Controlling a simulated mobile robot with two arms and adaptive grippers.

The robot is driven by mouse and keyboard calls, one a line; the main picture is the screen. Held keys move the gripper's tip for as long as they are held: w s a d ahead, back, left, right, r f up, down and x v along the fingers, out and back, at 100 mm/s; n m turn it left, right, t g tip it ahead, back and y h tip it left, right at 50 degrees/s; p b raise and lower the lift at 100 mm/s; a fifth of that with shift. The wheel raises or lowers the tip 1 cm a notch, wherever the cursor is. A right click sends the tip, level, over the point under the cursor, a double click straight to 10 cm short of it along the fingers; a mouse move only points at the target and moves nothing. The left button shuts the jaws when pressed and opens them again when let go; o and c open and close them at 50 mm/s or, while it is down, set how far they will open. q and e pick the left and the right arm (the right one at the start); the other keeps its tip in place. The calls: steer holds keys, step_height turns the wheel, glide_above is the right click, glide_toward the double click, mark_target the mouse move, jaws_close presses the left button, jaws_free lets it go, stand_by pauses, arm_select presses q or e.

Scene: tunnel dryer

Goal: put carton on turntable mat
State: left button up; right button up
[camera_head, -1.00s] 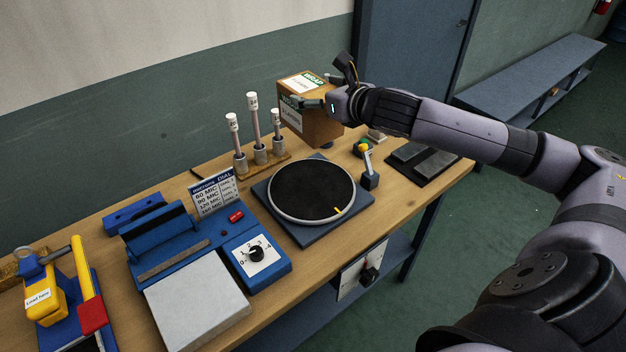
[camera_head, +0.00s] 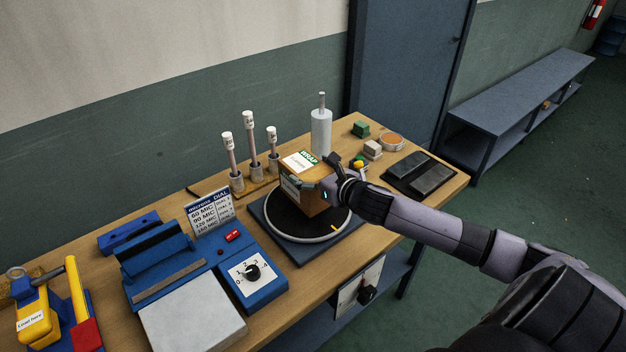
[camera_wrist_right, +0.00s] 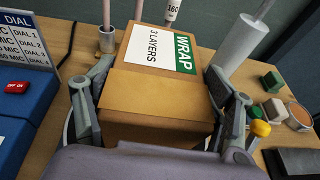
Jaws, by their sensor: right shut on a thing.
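The carton (camera_head: 305,190) is a brown box with a white and green "WRAP 3 LAYERS" label. My right gripper (camera_head: 328,180) is shut on it; in the right wrist view the fingers clasp both sides of the carton (camera_wrist_right: 150,105). The carton is over the round black turntable mat (camera_head: 282,222), toward its back right part. I cannot tell whether its base touches the mat. The mat has a pale rim and a yellow mark at the front right, and sits on a dark square base. My left gripper is not in view.
A blue sealer with a dial (camera_head: 252,275) stands left of the turntable. Several capped posts (camera_head: 251,145) stand behind it. A white roll on a spindle (camera_head: 321,132), small blocks (camera_head: 372,149) and a dark pad (camera_head: 420,174) lie to the back and right. A yellow-handled tool (camera_head: 72,290) is far left.

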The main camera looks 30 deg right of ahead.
steer(key=shift+w+f, duration=0.1)
steer(key=shift+f, duration=1.1)
steer(key=o, duration=2)
steer(key=shift+f, duration=0.15)
steer(key=shift+s, duration=0.2)
steer(key=shift+b+v, duration=0.7)
steer(key=shift+v, duration=5.3)
